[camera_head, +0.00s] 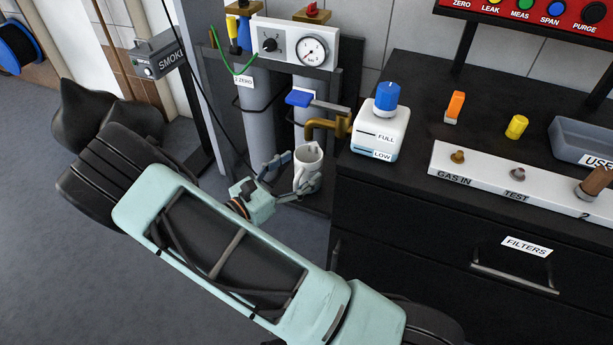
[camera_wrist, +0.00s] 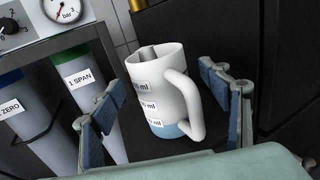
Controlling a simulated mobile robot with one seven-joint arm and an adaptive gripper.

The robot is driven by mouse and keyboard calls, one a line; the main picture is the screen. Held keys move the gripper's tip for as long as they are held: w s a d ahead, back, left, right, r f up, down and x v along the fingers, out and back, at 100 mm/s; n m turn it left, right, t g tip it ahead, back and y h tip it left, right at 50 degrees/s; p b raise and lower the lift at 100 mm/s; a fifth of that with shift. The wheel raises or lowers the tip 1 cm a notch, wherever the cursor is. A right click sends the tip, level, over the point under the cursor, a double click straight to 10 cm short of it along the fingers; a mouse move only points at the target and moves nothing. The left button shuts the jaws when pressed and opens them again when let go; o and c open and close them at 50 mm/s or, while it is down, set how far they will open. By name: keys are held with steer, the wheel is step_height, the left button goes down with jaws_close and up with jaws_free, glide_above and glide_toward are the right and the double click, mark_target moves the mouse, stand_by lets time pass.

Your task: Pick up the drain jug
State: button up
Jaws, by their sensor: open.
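The drain jug (camera_head: 308,170) is a white jug with a handle. In the head view it stands upright below the brass tap (camera_head: 330,126), beside the black cabinet. In the wrist view the jug (camera_wrist: 157,92) shows ml markings, a blue band at its base and its handle facing right and toward me. My gripper (camera_head: 287,178) is open at the jug. In the wrist view its blue-padded fingers (camera_wrist: 165,112) stand to the left and right of the jug, with gaps showing on both sides. I see no finger contact.
Two grey gas cylinders (camera_head: 257,115) stand behind the jug; one label reads "1 SPAN" (camera_wrist: 78,78). A blue lever (camera_head: 299,97) sits above the jug. The black cabinet (camera_head: 430,215) stands close on the right and carries a white bottle (camera_head: 379,135). Floor at left (camera_head: 35,200) is clear.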

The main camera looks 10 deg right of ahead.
steer(key=x, duration=0.3)
steer(key=shift+w+d+f+b, duration=0.15)
steer(key=shift+b, duration=0.15)
steer(key=c, duration=1.4)
